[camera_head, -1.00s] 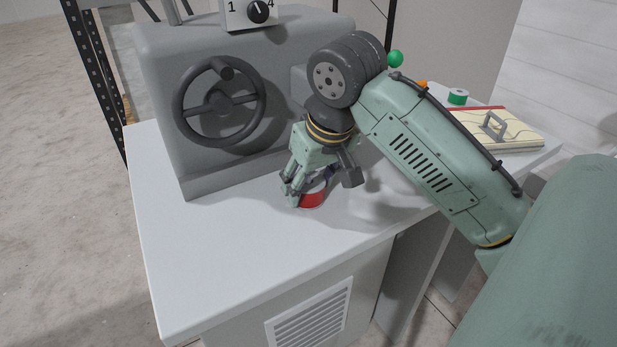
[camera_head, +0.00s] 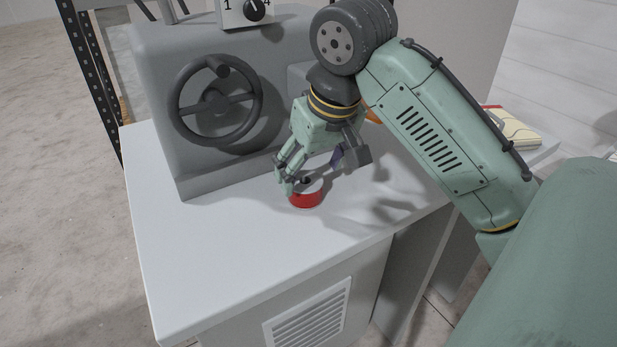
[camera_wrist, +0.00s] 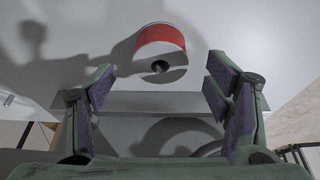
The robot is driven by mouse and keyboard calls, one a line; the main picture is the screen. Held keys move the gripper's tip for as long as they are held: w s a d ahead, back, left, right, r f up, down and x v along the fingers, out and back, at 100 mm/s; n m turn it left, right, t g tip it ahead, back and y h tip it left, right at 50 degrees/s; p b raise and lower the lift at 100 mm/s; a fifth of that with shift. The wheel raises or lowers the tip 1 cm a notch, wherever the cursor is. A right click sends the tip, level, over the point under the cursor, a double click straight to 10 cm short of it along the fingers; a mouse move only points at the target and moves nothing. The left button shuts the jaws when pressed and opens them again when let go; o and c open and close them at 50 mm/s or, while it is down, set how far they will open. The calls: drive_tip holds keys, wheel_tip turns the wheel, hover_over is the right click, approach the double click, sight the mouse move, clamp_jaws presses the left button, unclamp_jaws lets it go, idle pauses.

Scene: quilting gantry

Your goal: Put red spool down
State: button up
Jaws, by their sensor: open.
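The red spool (camera_head: 305,199) stands upright on the light grey table top, in front of the grey machine. It has a red side, a pale top and a dark centre hole. My gripper (camera_head: 308,178) is open just above and around the top of the spool, with its fingers apart. In the wrist view the red spool (camera_wrist: 160,40) lies beyond and between the spread fingers of my gripper (camera_wrist: 160,88), clear of both pads.
The grey machine with a dark handwheel (camera_head: 215,103) stands behind and left of the spool. A numbered dial (camera_head: 254,10) sits at its top. A cream board with a red edge (camera_head: 515,125) lies at the right. The table's front left (camera_head: 200,260) is clear.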

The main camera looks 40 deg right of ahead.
drive_tip(key=v, duration=0.3)
drive_tip(key=shift+s+r, duration=0.1)
drive_tip(key=shift+r, duration=0.2)
idle(0.4)
